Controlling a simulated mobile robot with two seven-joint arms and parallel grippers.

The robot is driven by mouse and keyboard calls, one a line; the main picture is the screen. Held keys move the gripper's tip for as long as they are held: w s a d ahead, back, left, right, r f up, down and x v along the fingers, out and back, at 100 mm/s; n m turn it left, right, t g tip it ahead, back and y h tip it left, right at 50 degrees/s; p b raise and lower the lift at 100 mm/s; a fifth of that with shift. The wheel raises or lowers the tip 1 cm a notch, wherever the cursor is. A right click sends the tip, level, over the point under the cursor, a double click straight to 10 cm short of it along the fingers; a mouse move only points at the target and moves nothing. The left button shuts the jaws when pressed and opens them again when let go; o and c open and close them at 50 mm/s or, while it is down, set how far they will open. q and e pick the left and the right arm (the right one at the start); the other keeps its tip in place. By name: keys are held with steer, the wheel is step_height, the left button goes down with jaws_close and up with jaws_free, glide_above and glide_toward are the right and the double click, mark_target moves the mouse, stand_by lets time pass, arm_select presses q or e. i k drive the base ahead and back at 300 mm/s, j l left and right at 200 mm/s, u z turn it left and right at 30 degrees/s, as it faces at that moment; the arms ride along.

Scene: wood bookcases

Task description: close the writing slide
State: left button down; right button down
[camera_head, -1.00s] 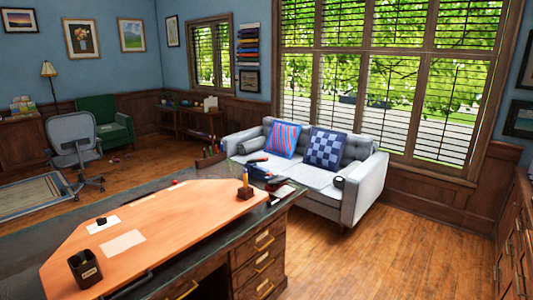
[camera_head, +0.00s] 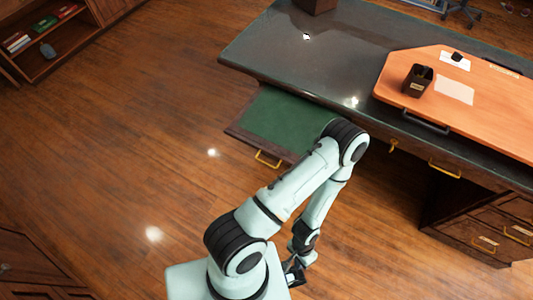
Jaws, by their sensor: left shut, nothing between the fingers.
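The writing slide (camera_head: 285,122) is a green-topped wooden board pulled out from under the dark desk top, at the middle of the view. A brass handle (camera_head: 268,160) sits on its front edge. My left arm reaches over the slide's right end and hides part of it. My left gripper (camera_head: 293,271) hangs low at the bottom middle, below and apart from the slide, with its fingers shut and empty. My right gripper is out of view.
The dark desk top (camera_head: 290,60) runs across the top right, bearing an orange board (camera_head: 480,115) and a black pen cup (camera_head: 418,80). Drawers (camera_head: 490,225) stand at the right. Wood floor (camera_head: 120,130) is clear at the left; a low shelf (camera_head: 70,45) stands top left.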

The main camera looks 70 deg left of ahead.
mark_target(281, 124)
steer(key=j+u, duration=0.1)
steer(key=u, duration=2.4)
